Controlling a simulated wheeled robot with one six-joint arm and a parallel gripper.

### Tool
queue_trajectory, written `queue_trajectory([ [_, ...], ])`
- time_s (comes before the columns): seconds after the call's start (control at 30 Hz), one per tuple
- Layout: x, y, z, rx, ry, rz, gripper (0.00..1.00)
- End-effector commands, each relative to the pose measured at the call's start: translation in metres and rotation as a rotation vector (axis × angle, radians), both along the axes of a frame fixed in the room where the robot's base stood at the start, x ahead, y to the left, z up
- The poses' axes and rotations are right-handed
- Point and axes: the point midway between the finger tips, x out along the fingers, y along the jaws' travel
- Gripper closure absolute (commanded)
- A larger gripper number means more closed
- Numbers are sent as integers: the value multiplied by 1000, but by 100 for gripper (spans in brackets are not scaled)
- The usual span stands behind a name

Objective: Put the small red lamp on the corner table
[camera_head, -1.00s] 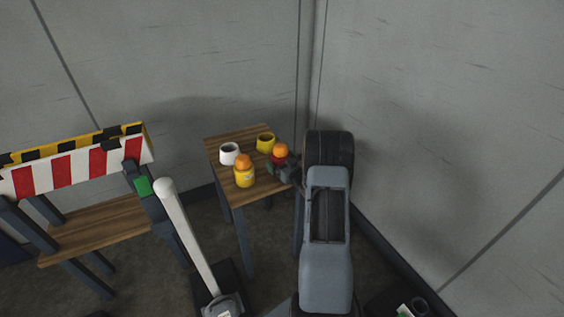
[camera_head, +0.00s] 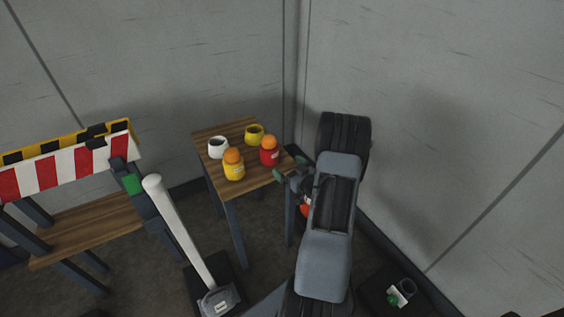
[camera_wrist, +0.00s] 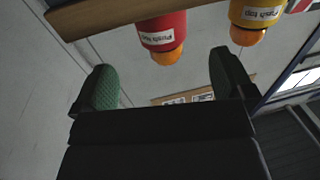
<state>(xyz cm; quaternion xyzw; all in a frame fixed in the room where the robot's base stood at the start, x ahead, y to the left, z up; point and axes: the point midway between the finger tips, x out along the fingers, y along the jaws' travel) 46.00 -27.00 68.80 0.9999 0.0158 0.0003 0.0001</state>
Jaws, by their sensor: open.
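The small red lamp (camera_head: 269,152) has an orange top and stands upright on the wooden corner table (camera_head: 240,131), near its right edge. It also shows in the wrist view (camera_wrist: 162,31), upside down in the picture, with its label facing the camera. My gripper (camera_head: 290,178) is just off the table's right edge, apart from the lamp. In the wrist view its two green-padded fingers (camera_wrist: 164,82) are spread wide with nothing between them.
A yellow lamp (camera_head: 234,166), a white cup (camera_head: 218,147) and a yellow cup (camera_head: 254,134) share the table. A striped barrier (camera_head: 70,165) and a white post (camera_head: 180,230) stand left. Walls close in behind and right. A dark box (camera_head: 385,292) with small items sits lower right.

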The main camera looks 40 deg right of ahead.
Motion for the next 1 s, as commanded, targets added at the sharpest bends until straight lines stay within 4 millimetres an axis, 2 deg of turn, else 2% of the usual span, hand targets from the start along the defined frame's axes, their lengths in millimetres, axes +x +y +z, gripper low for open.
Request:
queue_trajectory([
  [0.13,0,3,6,-24,36,-10,0],
  [0.27,19,15,22,-98,165,-52,0],
  [0.37,34,34,43,-162,315,-112,0],
  [0.47,35,62,66,-195,479,-180,0],
  [0.57,20,96,86,-192,640,-226,0],
  [0.67,-7,138,101,-161,798,-228,0],
  [0.9,-91,222,121,-74,1113,-157,0],
  [1.0,-119,246,124,-50,1205,-106,0],
])
